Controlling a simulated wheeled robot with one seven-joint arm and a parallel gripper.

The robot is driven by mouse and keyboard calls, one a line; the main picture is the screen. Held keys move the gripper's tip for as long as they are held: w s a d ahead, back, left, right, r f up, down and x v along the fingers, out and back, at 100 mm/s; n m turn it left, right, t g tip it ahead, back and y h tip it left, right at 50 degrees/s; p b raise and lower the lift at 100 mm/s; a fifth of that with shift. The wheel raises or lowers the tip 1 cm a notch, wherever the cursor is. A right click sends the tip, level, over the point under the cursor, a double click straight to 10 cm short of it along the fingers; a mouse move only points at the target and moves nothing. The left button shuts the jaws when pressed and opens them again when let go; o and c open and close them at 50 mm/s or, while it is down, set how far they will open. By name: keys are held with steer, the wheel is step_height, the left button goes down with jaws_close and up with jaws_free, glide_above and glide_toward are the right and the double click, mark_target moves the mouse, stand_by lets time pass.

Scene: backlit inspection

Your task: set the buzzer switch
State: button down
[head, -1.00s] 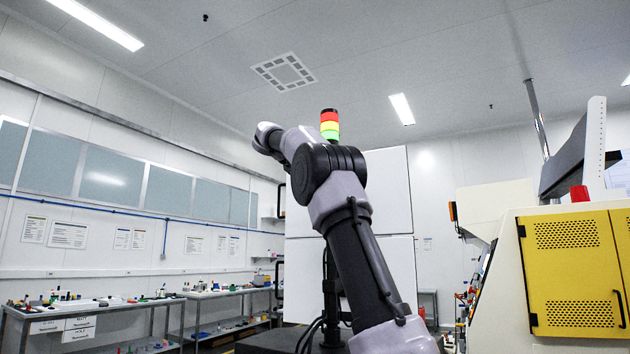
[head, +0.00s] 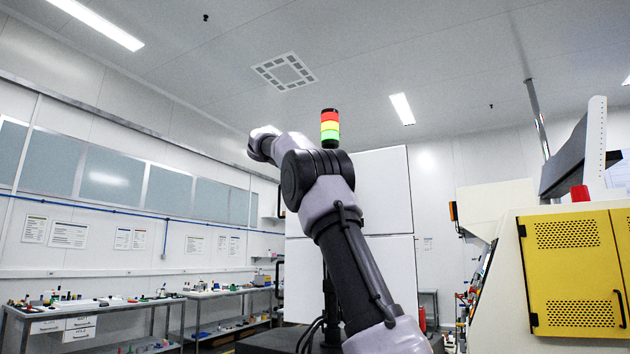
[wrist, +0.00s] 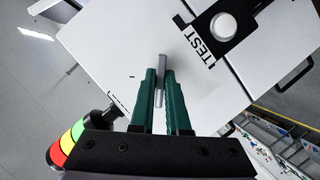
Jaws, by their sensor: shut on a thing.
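In the wrist view my gripper (wrist: 159,74) has its green fingers closed around a slim grey metal lever (wrist: 161,61), whose end sticks out just past the fingertips. The lever stands in front of a white panel (wrist: 110,45). No buzzer label is readable, so I cannot tell from lettering that it is the buzzer switch. The foot of the lever is hidden by the fingers. A round white button (wrist: 223,26) with a TEST label (wrist: 199,42) sits on a black plate to the upper right. In the head view my gripper is out of sight.
A red, yellow and green stack light (wrist: 68,141) is close to my gripper's lower left; it also shows in the head view (head: 330,128). White cabinets (head: 380,190) stand behind my arm. A yellow-doored machine (head: 570,270) is at right, and benches (head: 75,318) at left.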

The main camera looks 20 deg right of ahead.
steer(key=c, duration=0.9)
jaws_free()
steer(key=v, duration=1.1)
steer(key=shift+d, duration=0.1)
steer(key=s+d+f+n+y, duration=0.1)
steer(key=s+d+f+y, duration=0.25)
steer(key=f, duration=0.45)
steer(key=s+d+f+n+y, duration=0.1)
steer(key=s+d+f+y, duration=0.2)
steer(key=s+f+y, duration=0.35)
steer(key=s+a+f+y, duration=0.2)
steer(key=s+a+f, duration=0.2)
steer(key=s+f, duration=0.3)
steer(key=s+a+f+m+t+y, duration=0.1)
steer(key=s+a+f+y, duration=0.1)
steer(key=s+a+f, duration=0.3)
steer(key=s+a+f+m+y, duration=0.1)
steer(key=s+a+f, duration=0.4)
steer(key=s+f, duration=0.6)
step_height(320, 180, down, 3)
steer(key=shift+a+r+t+y, duration=0.1)
steer(key=shift+a+t+y, duration=0.1)
steer(key=shift+t+y, duration=0.25)
